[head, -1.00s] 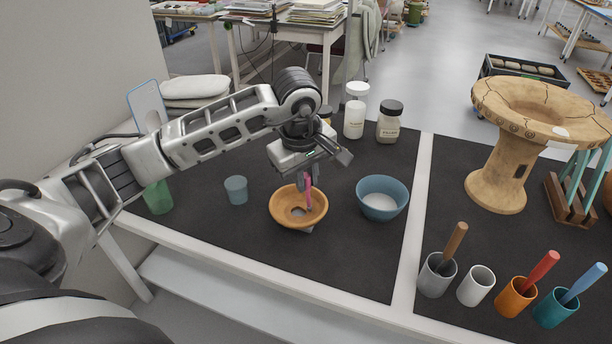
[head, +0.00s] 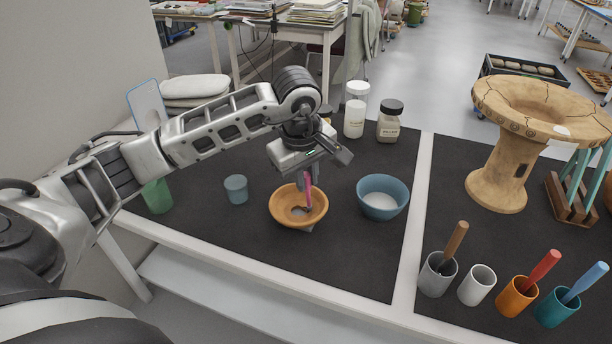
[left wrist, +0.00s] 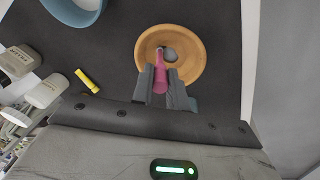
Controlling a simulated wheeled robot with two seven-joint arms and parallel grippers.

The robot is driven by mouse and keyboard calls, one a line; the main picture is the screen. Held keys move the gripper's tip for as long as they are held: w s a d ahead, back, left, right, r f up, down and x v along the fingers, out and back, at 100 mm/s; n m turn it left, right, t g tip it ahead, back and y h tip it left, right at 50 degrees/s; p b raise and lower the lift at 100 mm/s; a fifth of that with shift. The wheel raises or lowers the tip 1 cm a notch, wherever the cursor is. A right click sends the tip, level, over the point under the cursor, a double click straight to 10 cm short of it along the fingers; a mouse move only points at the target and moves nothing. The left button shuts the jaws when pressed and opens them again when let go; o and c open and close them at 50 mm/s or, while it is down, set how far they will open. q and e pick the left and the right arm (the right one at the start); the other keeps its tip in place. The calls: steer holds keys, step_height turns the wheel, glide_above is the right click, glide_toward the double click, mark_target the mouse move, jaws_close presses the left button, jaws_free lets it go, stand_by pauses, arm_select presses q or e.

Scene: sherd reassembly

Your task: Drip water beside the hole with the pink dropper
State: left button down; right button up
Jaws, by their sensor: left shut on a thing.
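An orange-brown bowl (head: 279,213) stands on the dark mat. A grey patch (head: 299,211) shows at its bottom; I cannot tell whether it is the hole or water. My left gripper (head: 309,182) is above the bowl and shut on the pink dropper (head: 308,196), which points down into it. In the left wrist view the dropper (left wrist: 181,66) sits between the two fingers, its tip beside the grey patch (left wrist: 169,54). Whether the tip touches the bowl is unclear. My right gripper is not in view.
A blue bowl (head: 382,184) with white contents stands right of the orange one. A blue-grey cup (head: 236,189) and a green cup (head: 157,197) are to the left. Cups with tools line the front right. A large cracked vessel (head: 497,180) stands beyond.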

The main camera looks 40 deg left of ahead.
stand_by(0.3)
arm_select(q)
steer(key=shift+w+p+v, duration=0.2)
steer(key=shift+p+v, duration=0.45)
steer(key=shift+v, duration=0.3)
steer(key=shift+w+p+v, duration=0.2)
steer(key=shift+p+v, duration=0.4)
steer(key=shift+v, duration=0.35)
steer(key=shift+a+r, duration=0.1)
